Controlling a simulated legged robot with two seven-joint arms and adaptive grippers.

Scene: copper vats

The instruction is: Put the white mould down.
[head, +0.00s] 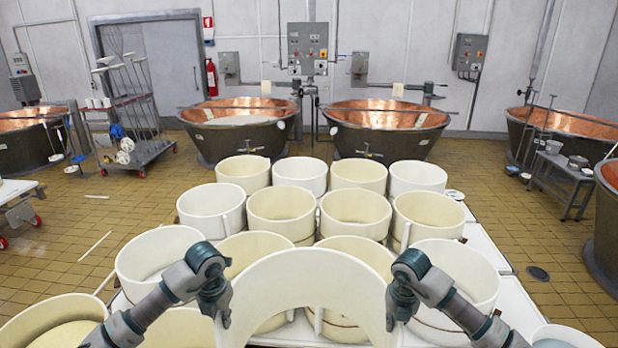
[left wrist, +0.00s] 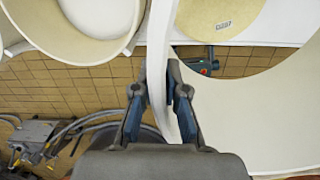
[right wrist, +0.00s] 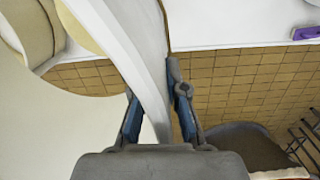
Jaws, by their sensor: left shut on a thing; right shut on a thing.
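The white mould (head: 305,285) is a wide, curved white piece, held upright between my two grippers at the front of the head view. My left gripper (head: 222,312) is shut on its left edge. In the left wrist view the fingers (left wrist: 168,90) pinch the white wall (left wrist: 235,105) between them. My right gripper (head: 392,318) is shut on its right edge. In the right wrist view the fingers (right wrist: 155,95) clamp the white wall (right wrist: 135,50). The mould hides part of the moulds behind it, and its lower part is out of the head view.
Several round white and cream moulds (head: 280,212) stand in rows on a white table (head: 480,240), filling most of it. A narrow bare strip shows along its right side. Copper vats (head: 385,118) stand behind, with tiled floor (head: 480,165) between. A wheeled rack (head: 135,95) is at left.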

